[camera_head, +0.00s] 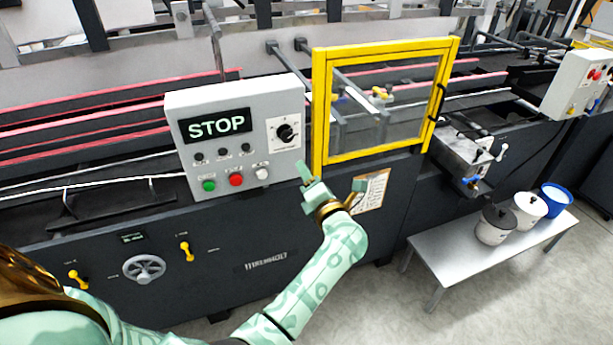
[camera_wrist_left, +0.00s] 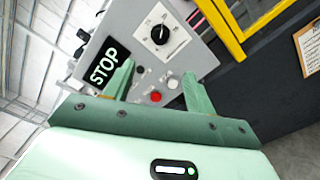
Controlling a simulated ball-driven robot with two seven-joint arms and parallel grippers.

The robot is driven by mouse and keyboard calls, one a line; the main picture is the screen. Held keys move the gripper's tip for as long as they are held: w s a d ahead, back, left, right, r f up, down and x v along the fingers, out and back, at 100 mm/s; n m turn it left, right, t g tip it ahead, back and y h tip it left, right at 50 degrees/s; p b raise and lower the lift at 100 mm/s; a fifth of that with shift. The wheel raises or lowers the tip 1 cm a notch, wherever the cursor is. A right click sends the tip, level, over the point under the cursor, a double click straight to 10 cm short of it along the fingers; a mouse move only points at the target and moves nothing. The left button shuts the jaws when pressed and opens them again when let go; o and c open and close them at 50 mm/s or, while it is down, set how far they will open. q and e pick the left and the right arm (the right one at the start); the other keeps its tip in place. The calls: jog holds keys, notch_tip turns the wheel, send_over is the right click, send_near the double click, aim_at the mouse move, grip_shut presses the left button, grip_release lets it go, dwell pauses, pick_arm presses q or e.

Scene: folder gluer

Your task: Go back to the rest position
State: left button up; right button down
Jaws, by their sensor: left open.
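My left gripper (camera_head: 333,186) is open and empty in the head view, just right of and below the lower right corner of the grey control box (camera_head: 180,108). The box has a display reading STOP (camera_head: 216,125), a black rotary knob (camera_head: 287,133), and green, red and white buttons below. In the left wrist view, the two fingers (camera_wrist_left: 157,82) stand apart, with the red button (camera_wrist_left: 155,97) and the white button (camera_wrist_left: 172,83) showing between them. I cannot tell any contact with the box. My right gripper shows in neither view.
A yellow-framed clear guard (camera_head: 317,110) stands right of the box, seemingly closed. A handwheel (camera_head: 144,268) and yellow levers (camera_head: 187,251) sit on the machine's front. A low bench (camera_head: 450,262) with several pots (camera_head: 497,225) stands at right. Open floor lies in front.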

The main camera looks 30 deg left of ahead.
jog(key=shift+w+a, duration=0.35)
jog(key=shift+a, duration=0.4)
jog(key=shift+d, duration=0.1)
